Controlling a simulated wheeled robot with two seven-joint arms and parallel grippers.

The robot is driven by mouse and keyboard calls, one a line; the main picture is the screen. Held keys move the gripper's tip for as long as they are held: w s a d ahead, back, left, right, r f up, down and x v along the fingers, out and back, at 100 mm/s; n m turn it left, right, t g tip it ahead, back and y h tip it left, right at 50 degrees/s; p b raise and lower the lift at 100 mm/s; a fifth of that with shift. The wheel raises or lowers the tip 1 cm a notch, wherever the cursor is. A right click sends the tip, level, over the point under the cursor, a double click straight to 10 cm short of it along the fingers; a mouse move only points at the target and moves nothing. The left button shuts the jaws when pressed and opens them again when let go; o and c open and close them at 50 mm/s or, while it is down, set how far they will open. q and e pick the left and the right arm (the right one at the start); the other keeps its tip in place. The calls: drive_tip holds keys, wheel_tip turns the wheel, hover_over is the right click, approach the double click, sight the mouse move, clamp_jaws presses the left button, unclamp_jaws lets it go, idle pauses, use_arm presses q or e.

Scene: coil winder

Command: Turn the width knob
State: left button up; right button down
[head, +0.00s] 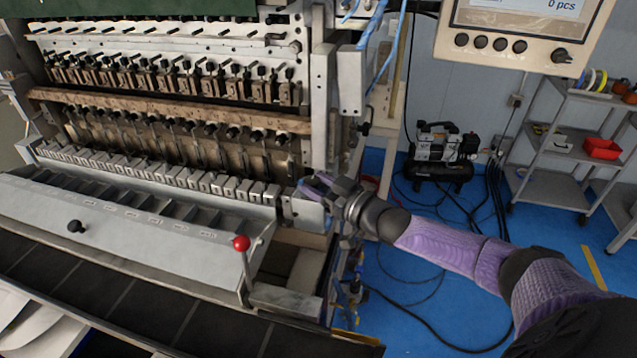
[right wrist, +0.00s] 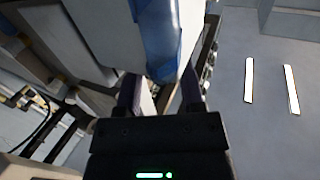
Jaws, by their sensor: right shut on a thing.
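My right gripper (head: 316,187) is at the right end of the coil winder (head: 140,205), beside a light metal plate (head: 303,213). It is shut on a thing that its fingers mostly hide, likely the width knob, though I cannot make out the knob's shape. In the right wrist view, the two dark fingers (right wrist: 159,95) stand on either side of a pale part, under a blue and white surface. My left gripper is not in view.
A red-ball lever (head: 241,243) stands at the front right of the winder. A control panel (head: 520,35) hangs at upper right. A compressor (head: 440,155) and a shelf (head: 580,145) stand behind on the blue floor.

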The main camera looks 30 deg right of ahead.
drive_tip(key=m+h+p, duration=0.1)
drive_tip(key=h+p, duration=0.1)
drive_tip(key=m+h+p, duration=0.2)
drive_tip(key=p, duration=0.1)
drive_tip(key=a+m+h+p, duration=0.1)
drive_tip(key=h+p, duration=0.1)
drive_tip(key=shift+r+t, duration=0.25)
drive_tip(key=shift+t, duration=0.15)
drive_tip(key=m+h+p, duration=0.1)
drive_tip(key=m+h, duration=0.1)
drive_tip(key=h, duration=0.1)
drive_tip(key=shift+f, duration=0.15)
drive_tip(key=m+h, duration=0.1)
drive_tip(key=m+g+h+p, duration=0.1)
drive_tip(key=h, duration=0.1)
drive_tip(key=shift+a+f, duration=0.15)
drive_tip(key=shift+a, duration=0.05)
drive_tip(key=shift+m+g+h, duration=0.4)
drive_tip(key=shift+g+h, duration=0.1)
drive_tip(key=shift+h, duration=0.2)
drive_tip(key=shift+m+h, duration=0.3)
drive_tip(key=shift+h, duration=0.1)
drive_tip(key=shift+g+h, duration=0.3)
drive_tip(key=shift+g, duration=0.1)
drive_tip(key=shift+w, duration=0.1)
drive_tip(key=shift+c, duration=2.4)
unclamp_jaws()
